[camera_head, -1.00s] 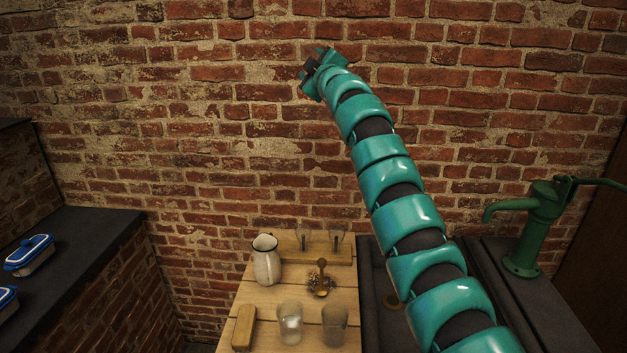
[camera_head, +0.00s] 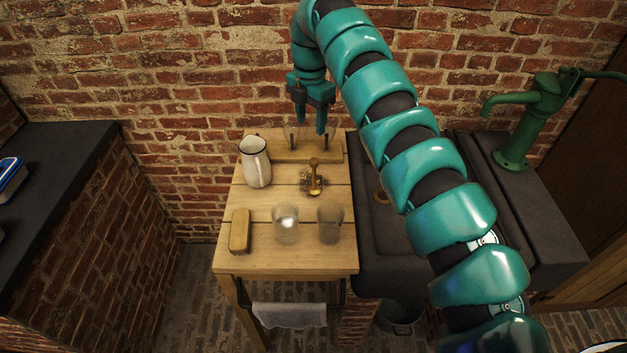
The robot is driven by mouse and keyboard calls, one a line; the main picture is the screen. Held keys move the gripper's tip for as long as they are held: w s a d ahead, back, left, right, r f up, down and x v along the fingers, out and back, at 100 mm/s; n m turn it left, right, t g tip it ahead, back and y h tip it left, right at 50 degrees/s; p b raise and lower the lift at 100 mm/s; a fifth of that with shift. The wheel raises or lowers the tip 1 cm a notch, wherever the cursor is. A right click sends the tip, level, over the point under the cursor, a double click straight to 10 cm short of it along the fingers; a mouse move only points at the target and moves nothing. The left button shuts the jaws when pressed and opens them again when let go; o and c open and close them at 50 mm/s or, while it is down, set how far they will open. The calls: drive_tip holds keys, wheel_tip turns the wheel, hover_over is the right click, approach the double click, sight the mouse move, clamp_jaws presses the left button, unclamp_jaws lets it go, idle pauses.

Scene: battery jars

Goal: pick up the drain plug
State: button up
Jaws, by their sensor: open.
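A small brass piece with an upright stem and a knob on top (camera_head: 314,178) stands on the wooden table. It looks like the drain plug, with a dark, tangled heap beside it that may be its chain. My gripper (camera_head: 311,122) hangs with its fingers pointing down over the back of the table. It is open and empty, behind and above the brass piece, not touching it.
A white jug (camera_head: 256,163) stands left of the plug. A wooden rack (camera_head: 290,152) is behind. A dark sink (camera_head: 385,240) and green pump (camera_head: 530,115) are right.

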sight(314, 159)
wheel_tip(314, 159, down, 12)
drive_tip(key=p, duration=0.3)
drive_tip(key=shift+r+p, duration=0.25)
drive_tip(key=shift+p, duration=0.15)
drive_tip(key=shift+s+d+f+p, duration=0.1)
drive_tip(key=shift+d+f+p, duration=0.1)
drive_tip(key=shift+f+p, duration=0.5)
drive_tip(key=shift+s+d+f+p, duration=0.1)
drive_tip(key=shift+d+f+p, duration=0.1)
drive_tip(key=shift+f+p, duration=0.5)
drive_tip(key=shift+f, duration=1.35)
clamp_jaws()
